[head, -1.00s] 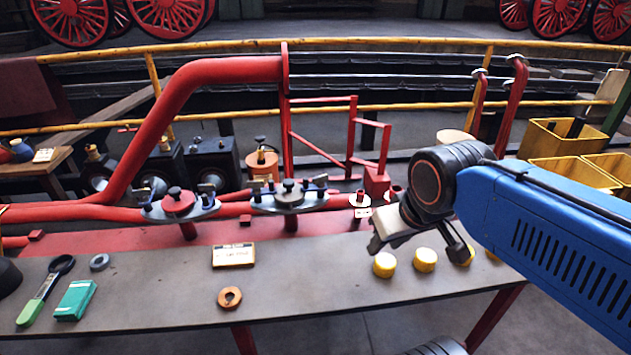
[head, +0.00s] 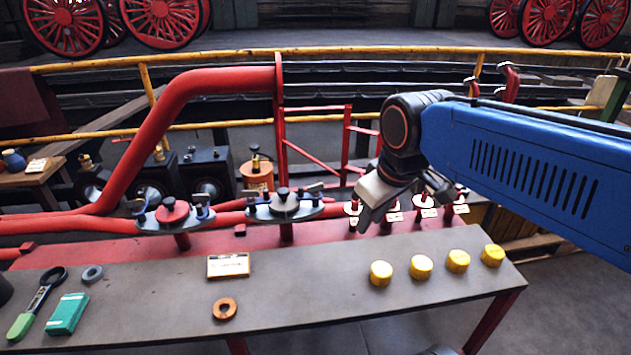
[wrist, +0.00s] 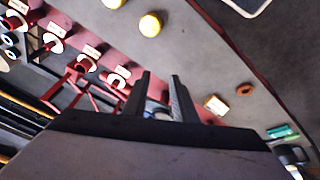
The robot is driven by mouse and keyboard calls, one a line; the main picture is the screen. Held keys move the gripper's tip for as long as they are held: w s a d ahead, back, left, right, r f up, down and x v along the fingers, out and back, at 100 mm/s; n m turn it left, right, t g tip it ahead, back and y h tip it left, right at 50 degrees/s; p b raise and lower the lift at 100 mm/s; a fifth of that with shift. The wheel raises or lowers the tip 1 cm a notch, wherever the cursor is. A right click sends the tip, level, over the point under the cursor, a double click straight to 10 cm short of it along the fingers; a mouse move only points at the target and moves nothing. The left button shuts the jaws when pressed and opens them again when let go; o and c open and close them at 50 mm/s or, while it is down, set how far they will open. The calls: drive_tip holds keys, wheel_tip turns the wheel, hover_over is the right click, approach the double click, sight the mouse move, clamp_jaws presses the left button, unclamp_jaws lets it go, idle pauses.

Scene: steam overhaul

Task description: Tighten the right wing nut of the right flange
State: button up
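The right flange (head: 284,209) is a dark oval plate with a grey disc in the middle, on the red pipe in the head view. Its right wing nut (head: 316,188) stands at the right end of the plate, with a dark top; its angle is too small to tell. My gripper (head: 405,212) is open and empty, to the right of the flange and apart from it, above the table's back edge. In the wrist view my gripper (wrist: 161,78) shows two dark fingers with a gap; a blurred grey-blue part shows low between them, not clearly identifiable.
The left flange (head: 170,216) has a red disc. Red posts with white collars (head: 424,208) stand behind the gripper.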

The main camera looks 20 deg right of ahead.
drive_tip(key=w+a+r+n+g, duration=0.1)
drive_tip(key=w+r+n, duration=0.3)
drive_tip(key=w, duration=0.2)
drive_tip(key=w+r+n+g, duration=0.1)
drive_tip(key=w+r+n, duration=0.2)
drive_tip(key=w, duration=0.3)
wheel_tip(320, 180, up, 4)
drive_tip(key=n+g, duration=0.2)
drive_tip(key=n, duration=0.7)
hover_over(315, 190)
drive_tip(key=f, duration=1.7)
drive_tip(key=shift+w+d+f, duration=0.15)
drive_tip(key=shift+w+f, duration=0.1)
drive_tip(key=shift+f, duration=0.1)
clamp_jaws()
